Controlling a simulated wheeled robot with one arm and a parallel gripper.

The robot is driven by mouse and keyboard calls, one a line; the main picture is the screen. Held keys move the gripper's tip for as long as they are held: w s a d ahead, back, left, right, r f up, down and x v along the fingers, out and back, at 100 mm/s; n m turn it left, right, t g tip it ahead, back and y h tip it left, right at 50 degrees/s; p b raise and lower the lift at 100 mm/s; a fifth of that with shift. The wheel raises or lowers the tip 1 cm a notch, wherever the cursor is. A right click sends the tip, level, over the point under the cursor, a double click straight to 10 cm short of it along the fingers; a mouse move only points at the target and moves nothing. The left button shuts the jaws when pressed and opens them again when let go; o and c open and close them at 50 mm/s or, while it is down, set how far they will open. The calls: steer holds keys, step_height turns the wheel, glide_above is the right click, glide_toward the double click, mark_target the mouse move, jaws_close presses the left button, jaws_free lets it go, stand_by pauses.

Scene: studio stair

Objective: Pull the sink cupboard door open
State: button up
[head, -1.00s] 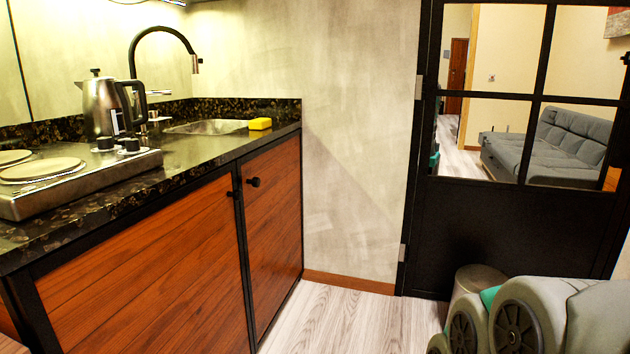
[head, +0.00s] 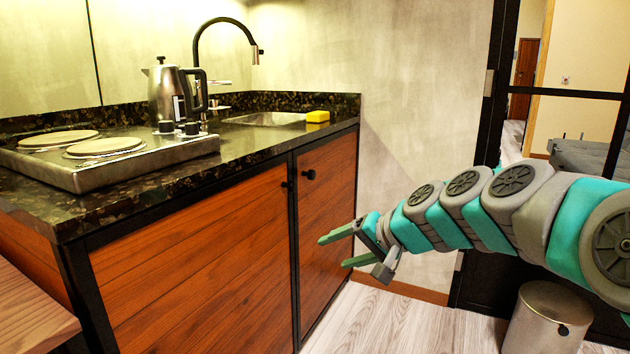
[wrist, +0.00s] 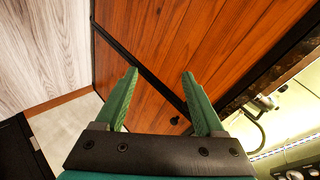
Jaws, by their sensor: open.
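The sink cupboard door (head: 328,215) is the narrower wooden front at the right end of the counter, with a small black knob (head: 309,174) near its upper left corner. It looks shut. My gripper (head: 333,252) is open and empty, its green fingers pointing at the door front, lower in the picture than the knob. In the wrist view, my fingers (wrist: 159,76) are spread before the wooden fronts. The knob (wrist: 174,121) shows between them, nearer the right finger, beside the dark gap between the doors. I see no contact with the knob.
A wider wooden front (head: 190,260) with its own black knob (head: 284,184) adjoins on the left. The counter (head: 240,145) holds a hob, kettle, sink (head: 265,118) and yellow sponge (head: 318,116). A metal bin (head: 545,320) stands right. Floor (head: 380,320) before the door is clear.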

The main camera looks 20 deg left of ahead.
steer(key=w+a+r+m+t+y+b, duration=0.1)
steer(key=w+a+r+m+t+y, duration=0.1)
steer(key=w+a, duration=0.4)
steer(key=w+a+r+m+t+y+b, duration=0.1)
steer(key=w+a+r, duration=0.2)
steer(key=w+a, duration=0.35)
steer(key=m+t+h+b, duration=0.1)
steer(key=m+t+b, duration=0.1)
steer(key=m+t, duration=0.55)
glide_toward(313, 174)
steer(key=x, duration=0.3)
steer(key=shift+w+a+g+p, duration=0.25)
steer(key=shift+w+a+p, duration=0.1)
steer(key=shift+w+p, duration=0.3)
steer(key=shift+w+a+f+p, duration=0.1)
steer(key=shift+w+a+p, duration=0.35)
steer(key=shift+a+p, duration=0.05)
steer(key=shift+w+a+r+p, duration=0.2)
steer(key=shift+w+p, duration=0.1)
steer(key=shift+p, duration=0.1)
steer(key=shift+w+a+f+p, duration=0.15)
steer(key=shift+w+a+p, duration=0.35)
steer(key=shift+p, duration=0.15)
steer(key=shift+p+x, duration=0.85)
steer(key=shift+p, duration=0.4)
steer(key=shift+w+a+f+p, duration=0.1)
steer(key=shift+w+a+p, duration=0.4)
steer(key=shift+p, duration=0.35)
